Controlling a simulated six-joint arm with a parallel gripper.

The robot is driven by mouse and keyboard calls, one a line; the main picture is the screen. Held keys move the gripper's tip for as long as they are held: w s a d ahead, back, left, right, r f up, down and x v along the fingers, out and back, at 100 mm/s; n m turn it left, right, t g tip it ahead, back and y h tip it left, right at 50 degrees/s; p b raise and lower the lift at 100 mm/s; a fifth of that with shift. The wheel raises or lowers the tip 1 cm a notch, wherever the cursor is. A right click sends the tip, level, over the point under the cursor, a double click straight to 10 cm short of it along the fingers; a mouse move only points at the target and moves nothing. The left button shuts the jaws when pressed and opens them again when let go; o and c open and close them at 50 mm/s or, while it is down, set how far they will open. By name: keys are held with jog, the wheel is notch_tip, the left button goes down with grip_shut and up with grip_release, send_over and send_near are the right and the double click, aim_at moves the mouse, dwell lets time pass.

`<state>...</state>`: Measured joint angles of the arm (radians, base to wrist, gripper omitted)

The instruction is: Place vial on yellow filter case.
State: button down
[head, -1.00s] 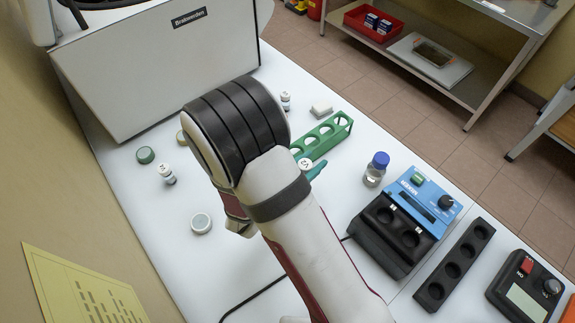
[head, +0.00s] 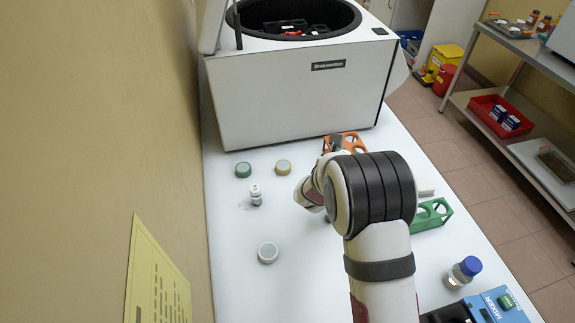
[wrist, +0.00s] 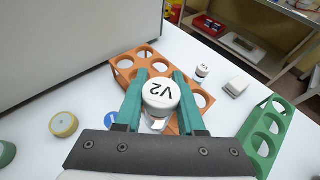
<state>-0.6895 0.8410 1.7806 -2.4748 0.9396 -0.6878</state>
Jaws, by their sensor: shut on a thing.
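My gripper (wrist: 159,88) has teal fingers shut on a white-capped vial marked V2 (wrist: 160,96). The vial is over or in front of the orange rack (wrist: 124,66); whether it touches the rack I cannot tell. In the head view the arm hides the fingers and the held vial. The yellow filter case (head: 283,165) is a round, yellowish lidded case on the white table, left of the orange rack and apart from the gripper. It also shows at the left of the wrist view (wrist: 63,124).
A green case (head: 243,169), a grey-white case (head: 267,252) and a standing vial (head: 255,195) are near the yellow case. The centrifuge (head: 290,100) stands behind. A green rack (head: 430,214) and a blue-capped bottle (head: 462,271) are at right. Another small vial (wrist: 203,72) stands beyond the orange rack.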

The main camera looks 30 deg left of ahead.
jog(key=w+a+r+n+y, duration=0.2)
jog(key=w+a+y, duration=0.1)
jog(key=a, duration=0.4)
send_over(283, 168)
jog(key=w+a, duration=0.1)
jog(key=w, duration=0.3)
jog(key=shift+g, duration=0.3)
jog(key=f, duration=1)
jog(key=shift+s+a, duration=0.1)
jog(key=shift+s, duration=0.1)
jog(key=shift+f, duration=0.25)
jog(key=c, duration=0.5)
grip_release()
jog(key=shift+f, duration=0.1)
